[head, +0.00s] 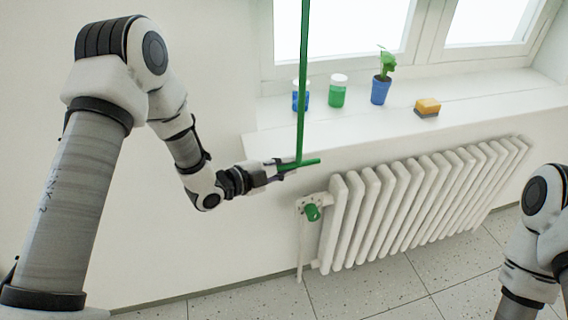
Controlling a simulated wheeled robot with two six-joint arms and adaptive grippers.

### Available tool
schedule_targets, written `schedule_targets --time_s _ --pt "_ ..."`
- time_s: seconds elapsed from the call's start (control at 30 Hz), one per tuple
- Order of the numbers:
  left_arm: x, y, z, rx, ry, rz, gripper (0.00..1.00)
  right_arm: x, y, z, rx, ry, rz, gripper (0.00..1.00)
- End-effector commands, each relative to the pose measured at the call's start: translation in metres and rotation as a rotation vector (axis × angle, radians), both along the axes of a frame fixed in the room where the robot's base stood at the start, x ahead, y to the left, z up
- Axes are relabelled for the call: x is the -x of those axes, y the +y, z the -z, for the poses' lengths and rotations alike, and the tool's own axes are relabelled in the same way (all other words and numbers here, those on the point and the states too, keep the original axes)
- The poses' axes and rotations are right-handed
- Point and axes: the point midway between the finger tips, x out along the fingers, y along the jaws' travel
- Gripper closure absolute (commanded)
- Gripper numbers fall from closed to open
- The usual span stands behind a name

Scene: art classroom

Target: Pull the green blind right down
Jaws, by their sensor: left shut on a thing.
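A green strap (303,80) hangs straight down from the top of the head view in front of the window. A green bar (303,164) sits across its lower end, just below the front edge of the sill. My left gripper (283,167) is shut on the green bar. The blind's cloth is not in view; only the strap and bar show. My right arm shows at the lower right edge, but its gripper is out of view.
The windowsill (420,122) holds a blue jar (301,98), a green jar (338,93), a potted plant (381,88) and a sponge (427,107). Below it stands a white radiator (420,205) with a green valve knob (312,212). The floor (370,285) in front is clear.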

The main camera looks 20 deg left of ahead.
Motion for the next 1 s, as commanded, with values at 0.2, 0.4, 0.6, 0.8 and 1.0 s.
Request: schedule_targets --time_s 0.2,0.4,0.6,0.8,1.0 --pt "0.002 -0.001 0.089 -0.003 0.007 0.005 1.00 0.000 0.000 0.071 0.000 0.001 0.000 0.59" --pt "0.002 -0.002 0.161 -0.003 0.007 0.005 1.00 0.000 0.000 0.124 0.000 0.000 0.000 0.59" --pt "0.002 -0.002 0.231 -0.002 0.007 0.006 1.00 0.000 0.000 0.172 0.000 0.000 0.000 0.59" --pt "0.001 -0.003 0.298 -0.002 0.005 0.007 1.00 0.000 0.000 0.214 0.000 0.000 0.000 0.59" --pt "0.001 -0.003 0.350 -0.002 0.005 0.007 1.00 0.000 0.000 0.244 0.000 0.000 0.000 0.59"
